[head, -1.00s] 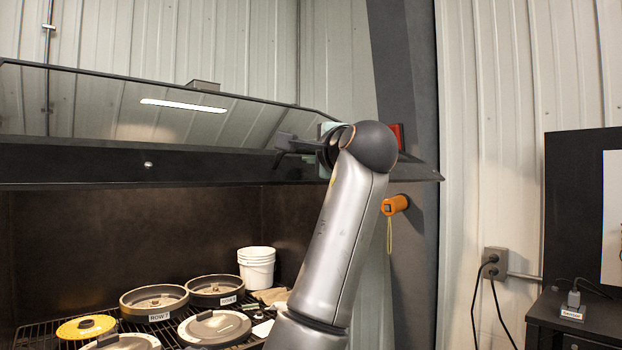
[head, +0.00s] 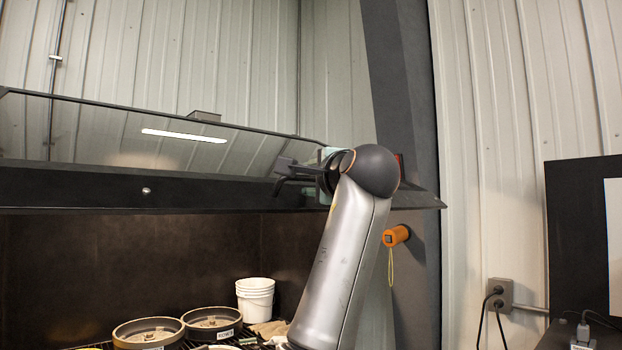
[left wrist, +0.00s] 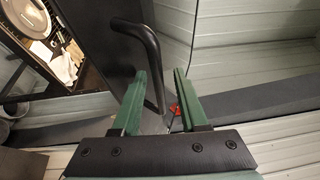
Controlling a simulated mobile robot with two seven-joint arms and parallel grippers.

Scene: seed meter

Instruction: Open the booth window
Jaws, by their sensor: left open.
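The booth window is a tilted glass pane (head: 90,125) with a wide black bottom rail (head: 80,187), across the left half of the head view. The booth interior is visible below the rail. A black bent handle (head: 278,187) shows at the rail's right part; in the left wrist view it is a curved bar (left wrist: 135,28). My left gripper (head: 295,170) is at the handle. In the left wrist view my left gripper (left wrist: 158,88) is open, its green fingers apart with the handle bar running down between them. Contact with the fingers cannot be told. My right gripper is out of view.
Inside the booth are round pans (head: 212,320) and a white bucket stack (head: 255,298). An orange device (head: 396,236) hangs on the dark post (head: 410,280) beside my arm. A wall outlet (head: 500,294) and a black cabinet (head: 575,230) are at right.

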